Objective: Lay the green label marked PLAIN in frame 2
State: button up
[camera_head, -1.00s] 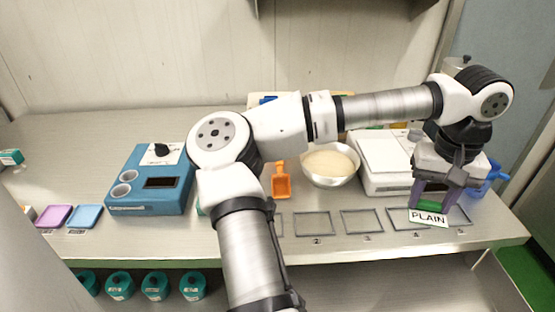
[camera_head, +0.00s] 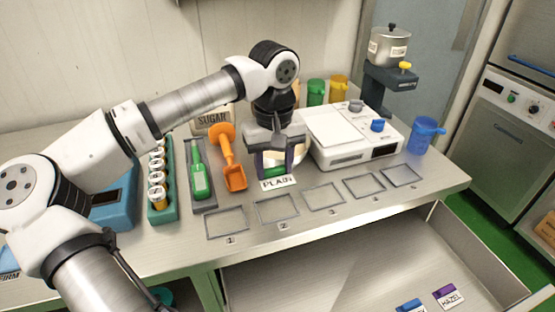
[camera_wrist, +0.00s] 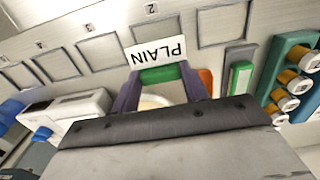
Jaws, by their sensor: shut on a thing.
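My gripper (camera_head: 274,168) is shut on the green label marked PLAIN (camera_head: 278,183) and holds it by its green grip. Its white face shows in the wrist view (camera_wrist: 157,53), with PLAIN upside down there. The label hangs just behind frame 2 (camera_head: 277,210), a thin grey outline on the counter with a small 2 at its front edge. In the wrist view the label covers part of frame 2. The inside of frame 2 looks empty in the head view. I cannot tell the label's exact height above the counter.
Frame 1 (camera_head: 227,222) lies left; frame 3 (camera_head: 323,195) and others lie right, all empty. Behind are an orange scoop (camera_head: 229,160), a partly hidden bowl and a white scale (camera_head: 345,140). An open drawer below holds a HAZEL label (camera_head: 447,296) and a blue one.

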aim_at(275, 206)
jog(key=shift+f+b, duration=2.6)
jog(key=shift+f, duration=1.45)
jog(key=shift+f+b, duration=0.4)
jog(key=shift+b, duration=0.35)
jog(key=o, duration=1.6)
jog(key=shift+r, duration=0.15)
jog(key=shift+r+p, duration=2.25)
jog(key=shift+r, duration=1.2)
